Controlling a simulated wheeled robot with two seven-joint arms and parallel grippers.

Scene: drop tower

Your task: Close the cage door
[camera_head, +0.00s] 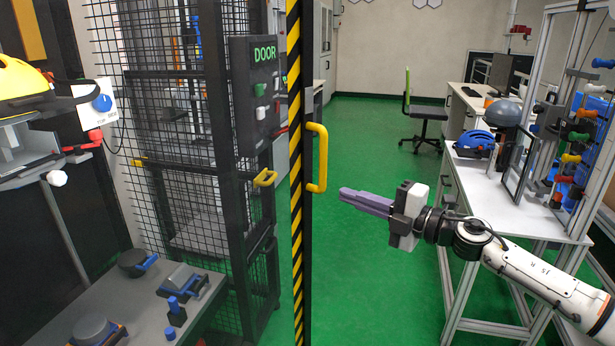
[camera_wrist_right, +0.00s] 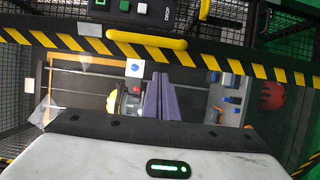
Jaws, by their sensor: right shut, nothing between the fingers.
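The cage door (camera_head: 295,130) shows nearly edge-on in the head view as an upright black-and-yellow striped edge, standing open. Its yellow handle (camera_head: 320,157) sticks out to the right. In the right wrist view the striped door frame (camera_wrist_right: 220,64) spans the picture, with the yellow handle (camera_wrist_right: 147,40) on its upper part. My right gripper (camera_head: 345,196) is shut and empty, its purple fingers pointing left toward the door. It is a little right of and below the handle, apart from it in the head view. My left gripper is not in view.
The mesh cage (camera_head: 180,130) with a DOOR control box (camera_head: 257,90) stands left of the door. A yellow helmet (camera_head: 20,78) sits at the far left. A grey bench (camera_head: 150,305) holds several tools. A white worktable (camera_head: 500,190) stands at right; green floor lies clear between.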

